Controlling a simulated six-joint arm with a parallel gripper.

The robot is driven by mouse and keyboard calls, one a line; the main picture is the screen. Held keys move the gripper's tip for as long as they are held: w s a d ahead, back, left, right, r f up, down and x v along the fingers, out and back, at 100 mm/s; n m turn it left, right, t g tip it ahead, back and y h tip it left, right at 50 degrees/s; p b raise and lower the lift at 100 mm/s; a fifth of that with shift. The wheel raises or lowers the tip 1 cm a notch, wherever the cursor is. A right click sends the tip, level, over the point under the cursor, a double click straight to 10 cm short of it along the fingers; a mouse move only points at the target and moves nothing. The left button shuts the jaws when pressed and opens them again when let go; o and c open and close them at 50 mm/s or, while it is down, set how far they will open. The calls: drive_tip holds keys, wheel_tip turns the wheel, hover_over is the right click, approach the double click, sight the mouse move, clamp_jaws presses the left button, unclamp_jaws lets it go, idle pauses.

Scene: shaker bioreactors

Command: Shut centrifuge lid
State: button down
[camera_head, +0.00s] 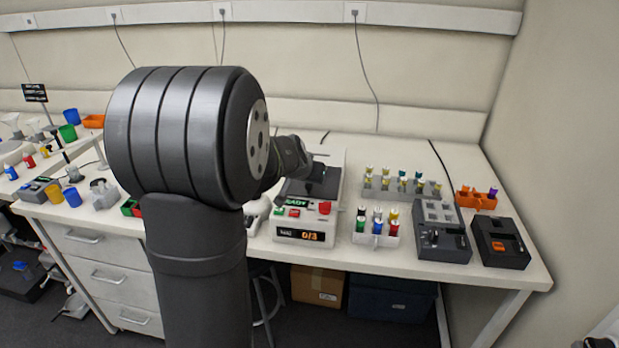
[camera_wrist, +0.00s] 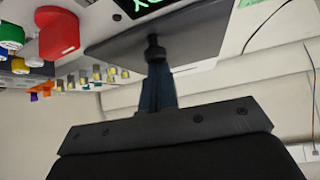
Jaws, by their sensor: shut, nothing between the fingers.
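The centrifuge (camera_head: 290,228) is a white box on the bench with a green READY sign, a red knob and a lit display on its front. Its dark lid (camera_head: 322,188) lies low and roughly flat over the top in the head view; I cannot tell if it is fully seated. In the wrist view the lid (camera_wrist: 200,28) is a dark plate, seen upside down, beside the red knob (camera_wrist: 59,33). My gripper (camera_wrist: 155,48) is shut and empty, its fingertips at the lid's surface, touching or very close. In the head view my arm hides part of the centrifuge's left side.
Right of the centrifuge stand a rack of coloured-cap tubes (camera_head: 377,226) and a longer vial rack (camera_head: 400,186). Further right are a grey block device (camera_head: 441,238), a black device (camera_head: 500,243) and an orange rack (camera_head: 477,199). The wall is behind the bench.

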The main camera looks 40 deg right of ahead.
drive_tip(key=d, duration=0.1)
drive_tip(key=w+d, duration=0.2)
drive_tip(key=shift+w+d+r, duration=0.2)
drive_tip(key=shift+w+r, duration=0.05)
drive_tip(key=v, duration=1)
drive_tip(key=shift+r, duration=0.1)
drive_tip(key=x, duration=0.9)
drive_tip(key=shift+f, duration=0.3)
drive_tip(key=shift+s+a+f, duration=0.3)
drive_tip(key=shift+s+a, duration=0.3)
drive_tip(key=shift+a, duration=0.25)
drive_tip(key=shift+s+a+f, duration=0.2)
drive_tip(key=shift+s+a, duration=0.1)
drive_tip(key=shift+a, duration=0.1)
